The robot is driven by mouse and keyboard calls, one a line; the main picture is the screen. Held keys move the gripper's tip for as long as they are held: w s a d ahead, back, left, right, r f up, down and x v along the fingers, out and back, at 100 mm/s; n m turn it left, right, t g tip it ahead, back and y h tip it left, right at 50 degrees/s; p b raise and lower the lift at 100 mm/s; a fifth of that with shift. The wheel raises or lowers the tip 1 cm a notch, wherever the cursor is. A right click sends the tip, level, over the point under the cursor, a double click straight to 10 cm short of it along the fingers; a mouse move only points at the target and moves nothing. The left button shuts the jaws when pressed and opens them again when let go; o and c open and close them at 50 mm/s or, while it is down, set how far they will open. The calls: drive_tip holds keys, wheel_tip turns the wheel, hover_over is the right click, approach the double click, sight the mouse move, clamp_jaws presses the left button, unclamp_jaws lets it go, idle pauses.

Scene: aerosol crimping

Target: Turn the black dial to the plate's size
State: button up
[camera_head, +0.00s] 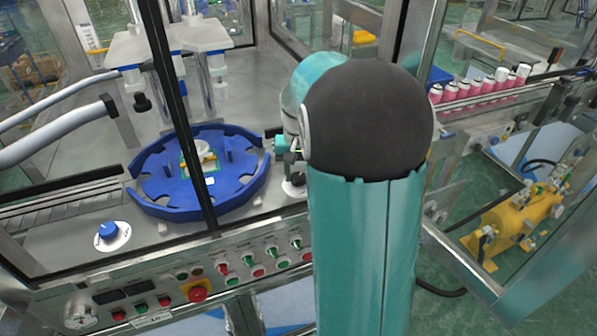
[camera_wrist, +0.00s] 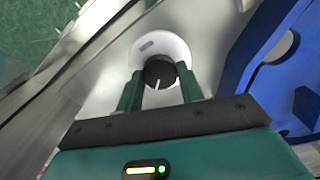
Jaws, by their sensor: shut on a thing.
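The black dial (camera_wrist: 160,73) sits on a round white disc (camera_wrist: 174,45) in the wrist view. A white pointer line on the dial runs down in the picture, toward my gripper's body. My gripper (camera_wrist: 159,82) has one green finger on each side of the dial and is shut on it. In the head view my gripper (camera_head: 291,166) is over the right end of the machine deck, and the dial is mostly hidden beneath it. A small white plate (camera_head: 152,320) with print is on the front panel at lower left; its print is too small to read surely.
A blue star wheel (camera_head: 160,200) stands left of my gripper, with its edge (camera_wrist: 245,60) at right in the wrist view. A blue knob (camera_head: 108,231) is on the deck at far left. A door frame post crosses in front. Pink cans (camera_head: 475,90) line the conveyor at right.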

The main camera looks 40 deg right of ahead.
sight(298, 176)
drive_tip(key=shift+m, duration=0.3)
drive_tip(key=o, duration=1)
wheel_tip(298, 176, up, 14)
drive_tip(key=shift+f, duration=0.1)
idle(0.4)
